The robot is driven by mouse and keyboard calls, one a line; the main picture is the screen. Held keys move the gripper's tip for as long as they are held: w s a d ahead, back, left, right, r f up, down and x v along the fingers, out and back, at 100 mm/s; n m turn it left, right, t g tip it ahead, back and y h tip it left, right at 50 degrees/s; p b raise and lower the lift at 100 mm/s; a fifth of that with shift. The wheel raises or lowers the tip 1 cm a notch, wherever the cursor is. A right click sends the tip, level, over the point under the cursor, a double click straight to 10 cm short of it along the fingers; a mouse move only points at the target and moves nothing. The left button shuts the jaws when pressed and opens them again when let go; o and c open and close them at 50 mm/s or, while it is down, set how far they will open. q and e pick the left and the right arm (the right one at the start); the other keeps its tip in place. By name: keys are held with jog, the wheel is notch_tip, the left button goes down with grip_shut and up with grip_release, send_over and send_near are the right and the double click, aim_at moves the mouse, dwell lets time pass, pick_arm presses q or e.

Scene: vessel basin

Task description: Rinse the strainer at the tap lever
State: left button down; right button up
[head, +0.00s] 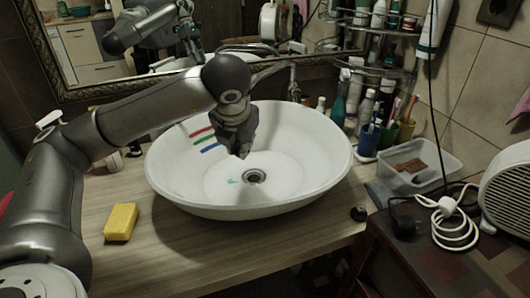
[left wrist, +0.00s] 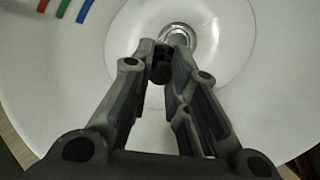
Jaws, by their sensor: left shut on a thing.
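The white basin (head: 325,150) stands on the wooden counter, with a round metal drain (head: 254,176) in its floor. The drain also shows in the left wrist view (left wrist: 181,36). My left gripper (head: 243,151) reaches down into the basin, just above and behind the drain. Its fingers (left wrist: 165,52) are shut on a small dark thing (left wrist: 161,68), mostly covered by the fingertips. I cannot tell whether this is the strainer. The metal tap (head: 270,71) is behind the basin, partly covered by my left arm; I cannot make out its lever. My right gripper is not in view.
A yellow sponge (head: 121,222) lies on the counter at left. A small black knob-like thing (head: 358,213) lies right of the basin. Bottles, a blue cup (head: 368,141) and a clear tub (head: 435,165) crowd the right. A framed mirror (head: 160,60) stands behind. The front counter is clear.

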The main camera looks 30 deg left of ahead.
pick_arm(q)
jog(key=shift+w+a+f, duration=0.15)
jog(key=shift+w+a, duration=0.35)
jog(key=shift+w, duration=0.2)
jog(key=w+a+f, duration=0.1)
jog(key=w+a, duration=0.2)
jog(key=w, duration=0.2)
jog(key=w+a+f+p, duration=0.1)
jog(key=w+a, duration=0.2)
jog(key=w, duration=0.3)
jog(key=shift+f, duration=0.3)
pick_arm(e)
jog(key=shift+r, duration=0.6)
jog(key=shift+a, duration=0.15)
pick_arm(q)
jog(key=s+d+b, duration=0.2)
jog(key=s+d, duration=0.1)
jog(key=s, duration=0.4)
jog(key=shift+d, duration=0.4)
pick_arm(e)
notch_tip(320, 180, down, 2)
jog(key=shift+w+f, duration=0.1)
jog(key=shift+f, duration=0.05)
